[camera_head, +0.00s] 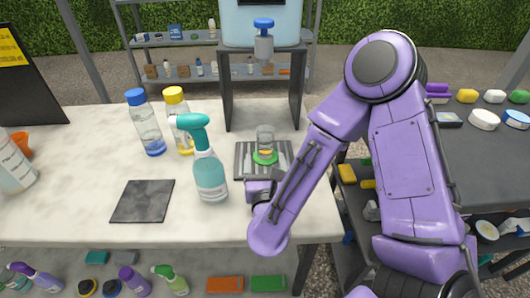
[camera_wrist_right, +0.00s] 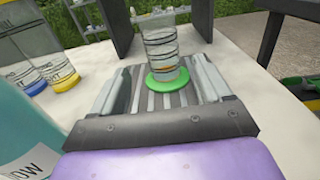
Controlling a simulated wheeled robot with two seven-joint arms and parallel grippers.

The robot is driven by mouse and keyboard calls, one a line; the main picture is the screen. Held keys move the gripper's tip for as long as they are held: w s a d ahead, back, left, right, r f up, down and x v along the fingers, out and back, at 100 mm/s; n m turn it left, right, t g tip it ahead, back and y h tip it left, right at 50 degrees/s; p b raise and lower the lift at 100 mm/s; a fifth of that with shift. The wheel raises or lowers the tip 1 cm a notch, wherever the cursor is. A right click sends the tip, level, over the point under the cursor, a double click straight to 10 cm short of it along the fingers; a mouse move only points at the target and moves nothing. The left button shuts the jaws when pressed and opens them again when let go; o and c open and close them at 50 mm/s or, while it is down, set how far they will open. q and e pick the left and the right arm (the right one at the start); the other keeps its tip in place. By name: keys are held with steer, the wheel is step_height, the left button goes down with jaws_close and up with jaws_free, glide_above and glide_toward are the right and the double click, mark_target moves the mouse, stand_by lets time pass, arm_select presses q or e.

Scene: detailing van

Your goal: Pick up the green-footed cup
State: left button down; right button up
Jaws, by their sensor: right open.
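The green-footed cup (camera_head: 265,138) is clear with a green base ring and stands upright on a ridged grey mat (camera_head: 243,172). In the right wrist view the cup (camera_wrist_right: 161,45) shows dark rings and a little orange low down. My right gripper (camera_head: 258,190) is low over the table on the near side of the cup, partly hidden by my arm. In the wrist view its fingers (camera_wrist_right: 160,86) are open, one to each side of the green foot, with gaps visible. I cannot tell how far the cup sits between them. My left gripper is out of view.
A teal spray bottle (camera_head: 209,176) stands just left of the gripper. A blue-capped bottle (camera_head: 148,127) and a yellow-capped bottle (camera_head: 179,122) stand behind it. A grey dispenser stand (camera_head: 228,95) rises behind the cup. A dark flat square (camera_head: 142,201) lies front left.

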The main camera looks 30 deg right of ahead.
mark_target(266, 151)
steer(key=p+x, duration=0.1)
steer(key=x, duration=0.4)
steer(key=shift+s+d+f, duration=0.15)
steer(key=shift+f, duration=0.05)
steer(key=c, duration=1.2)
